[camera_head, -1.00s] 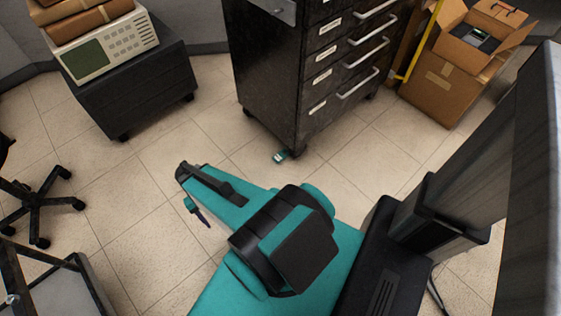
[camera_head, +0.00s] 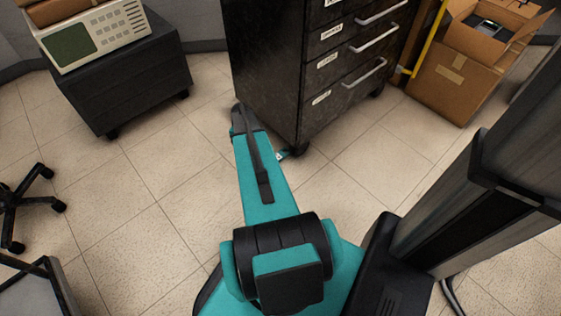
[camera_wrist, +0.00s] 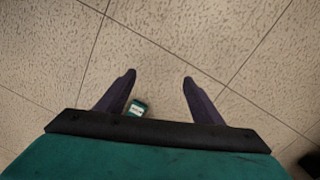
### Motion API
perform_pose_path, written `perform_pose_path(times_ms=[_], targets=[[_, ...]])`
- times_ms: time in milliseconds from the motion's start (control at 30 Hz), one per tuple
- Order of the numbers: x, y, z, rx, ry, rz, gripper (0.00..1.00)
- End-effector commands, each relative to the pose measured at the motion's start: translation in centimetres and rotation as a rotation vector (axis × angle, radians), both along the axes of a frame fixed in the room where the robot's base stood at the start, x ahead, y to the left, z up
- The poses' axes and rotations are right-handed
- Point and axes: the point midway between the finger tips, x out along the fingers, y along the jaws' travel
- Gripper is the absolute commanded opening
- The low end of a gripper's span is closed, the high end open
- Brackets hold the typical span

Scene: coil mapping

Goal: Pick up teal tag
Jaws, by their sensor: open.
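The teal tag (camera_wrist: 138,107) lies on the tiled floor. In the wrist view it shows beside the inner side of the left finger, low in the picture, its lower part close to the dark bar of my gripper. My gripper (camera_wrist: 159,76) is open and empty, with two dark fingers pointing away over bare floor. In the head view a small bit of the tag (camera_head: 281,156) shows at the right edge of my teal arm, by the foot of the dark drawer cabinet. My fingers are hidden there. I cannot tell the gripper's height above the floor.
The dark drawer cabinet (camera_head: 275,65) stands right by the tag. A low dark cabinet (camera_head: 135,85) bears a beige instrument (camera_head: 98,38) at upper left. Cardboard boxes (camera_head: 455,85) stand at upper right. A chair base (camera_head: 30,200) is at left. Floor between is clear.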

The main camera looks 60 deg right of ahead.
Motion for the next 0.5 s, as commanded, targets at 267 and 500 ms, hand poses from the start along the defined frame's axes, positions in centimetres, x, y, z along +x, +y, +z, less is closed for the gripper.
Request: perform_pose_path(times_ms=[267,500], targets=[[-3.1,-10.8,-2.2,-0.056,-0.037,-0.267,0.61],[-4.8,-14.4,-2.1,-0.076,-0.050,-0.366,0.61]])
